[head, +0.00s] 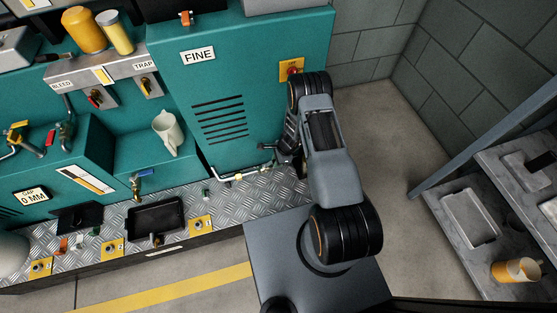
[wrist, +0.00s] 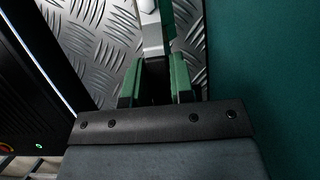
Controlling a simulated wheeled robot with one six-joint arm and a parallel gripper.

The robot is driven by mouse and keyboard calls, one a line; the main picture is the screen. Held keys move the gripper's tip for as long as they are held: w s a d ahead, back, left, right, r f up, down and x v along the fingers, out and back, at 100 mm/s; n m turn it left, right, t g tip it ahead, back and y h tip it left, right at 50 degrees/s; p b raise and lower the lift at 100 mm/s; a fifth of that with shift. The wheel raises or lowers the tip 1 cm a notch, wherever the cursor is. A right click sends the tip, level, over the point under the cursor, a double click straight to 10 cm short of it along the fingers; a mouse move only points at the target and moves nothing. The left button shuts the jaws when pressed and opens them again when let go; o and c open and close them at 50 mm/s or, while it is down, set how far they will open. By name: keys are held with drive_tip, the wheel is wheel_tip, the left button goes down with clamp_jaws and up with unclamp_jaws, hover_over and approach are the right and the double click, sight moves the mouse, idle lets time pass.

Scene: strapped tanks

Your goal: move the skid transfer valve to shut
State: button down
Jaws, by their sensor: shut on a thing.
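A pale pipe with a small valve (head: 267,168) runs low along the tread-plate skid deck, at the foot of the teal FINE cabinet. My gripper (head: 282,150) is down beside its right end, and my arm hides part of it. In the wrist view my gripper (wrist: 155,80) has its green-padded fingers shut on a narrow grey metal lever (wrist: 152,42), above the tread plate. A pale end and a green part show beyond the fingers. The lever appears to belong to the valve on the pipe; its exact angle to the pipe is hard to tell.
The teal FINE cabinet (head: 222,85) stands close behind my gripper, with a red knob on a yellow plate (head: 291,70). A black tray (head: 156,217) and yellow-plated fittings sit on the deck at left. A grey shelf unit (head: 455,255) stands at right, with open floor between.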

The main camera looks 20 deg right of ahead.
idle(0.3)
drive_tip(key=shift+s+a+f+m+t+b, duration=0.15)
drive_tip(key=shift+s+m+t+b, duration=0.25)
drive_tip(key=shift+m+b, duration=0.6)
drive_tip(key=shift+s+a+r+m+t+b, duration=0.1)
drive_tip(key=shift+s+m+t+b, duration=0.1)
drive_tip(key=shift+s+m+b, duration=0.55)
drive_tip(key=shift+w+b, duration=0.2)
drive_tip(key=shift+b, duration=0.1)
